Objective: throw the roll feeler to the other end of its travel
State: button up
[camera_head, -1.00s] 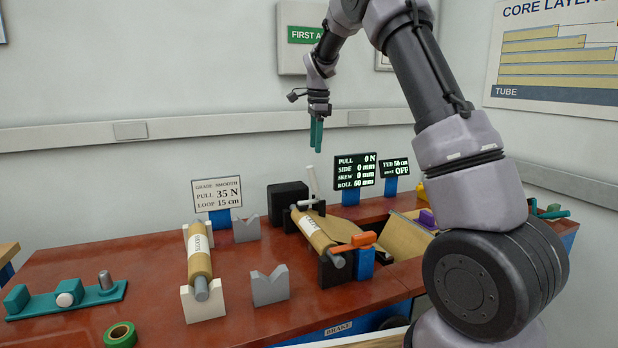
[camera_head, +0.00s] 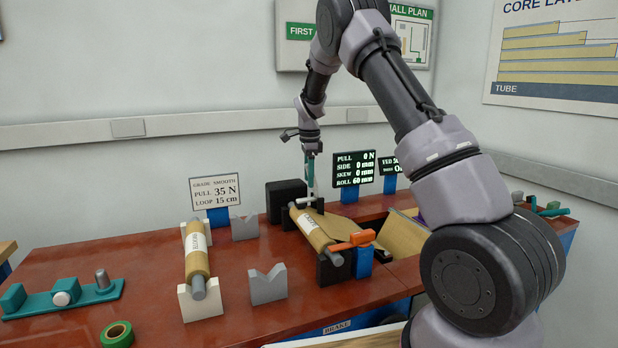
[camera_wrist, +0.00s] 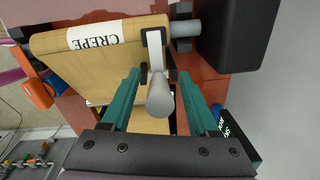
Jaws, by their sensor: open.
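The roll feeler (camera_head: 309,191) is a pale lever standing at the back end of the paper roll (camera_head: 313,228) on the winder. In the wrist view the feeler's rounded end (camera_wrist: 160,98) points toward the camera, and its flat white arm reaches to the roll (camera_wrist: 95,58), labelled CREPE. My gripper (camera_head: 311,178) is open, its teal fingers pointing down over the feeler. In the wrist view my gripper (camera_wrist: 163,88) has one finger on each side of the feeler, with gaps showing. The feeler's upper part is mostly hidden in the head view.
A black block (camera_head: 286,198) stands behind the roll's far end. The display (camera_head: 352,170), reading ROLL 60 mm, stands right of my gripper. An orange handle (camera_head: 350,242) lies at the roll's near end.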

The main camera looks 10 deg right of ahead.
jog(key=shift+f, duration=0.1)
grip_shut()
dwell(1.4)
